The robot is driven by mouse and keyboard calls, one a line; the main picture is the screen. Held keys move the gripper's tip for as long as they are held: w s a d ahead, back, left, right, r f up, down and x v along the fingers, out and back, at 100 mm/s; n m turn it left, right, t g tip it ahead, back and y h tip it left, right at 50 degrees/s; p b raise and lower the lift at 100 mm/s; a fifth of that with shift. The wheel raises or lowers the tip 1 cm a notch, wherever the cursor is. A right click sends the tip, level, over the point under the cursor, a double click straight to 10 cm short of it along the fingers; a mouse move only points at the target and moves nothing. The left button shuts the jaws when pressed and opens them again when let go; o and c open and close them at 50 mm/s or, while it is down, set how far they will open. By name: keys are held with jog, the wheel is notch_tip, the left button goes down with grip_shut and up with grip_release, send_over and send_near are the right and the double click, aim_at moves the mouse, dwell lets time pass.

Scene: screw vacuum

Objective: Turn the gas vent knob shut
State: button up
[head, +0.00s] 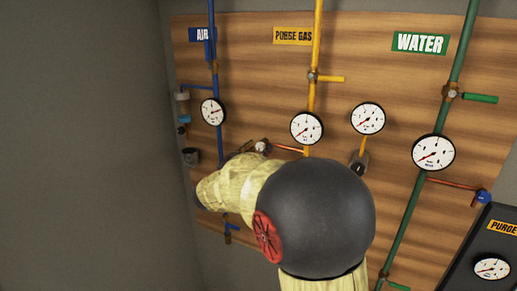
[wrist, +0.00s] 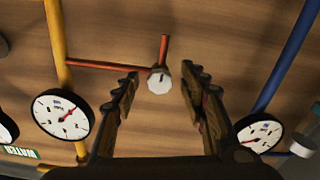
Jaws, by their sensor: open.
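A small knob with a pale, faceted face (wrist: 159,82) sits on a copper pipe branching from the yellow purge gas pipe (wrist: 58,45); I take it as the gas vent knob. It also shows in the head view (head: 262,146), just beyond my arm. My gripper (wrist: 160,71) is open, with its two dark fingers on either side of the knob in the picture. Gaps show between the knob and both fingers. I cannot tell how far the fingertips are from it in depth. In the head view my arm mostly hides the gripper.
The wooden panel (head: 265,85) carries a blue air pipe (head: 217,75), a green water pipe (head: 457,70) and several round gauges. A yellow valve handle (head: 331,79) and a green one (head: 481,98) stick out. A dark purge box (head: 485,245) stands at lower right.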

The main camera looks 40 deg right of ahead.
jog(key=shift+w+d, duration=0.1)
jog(key=shift+d, duration=0.1)
jog(key=shift+c, duration=0.7)
grip_shut()
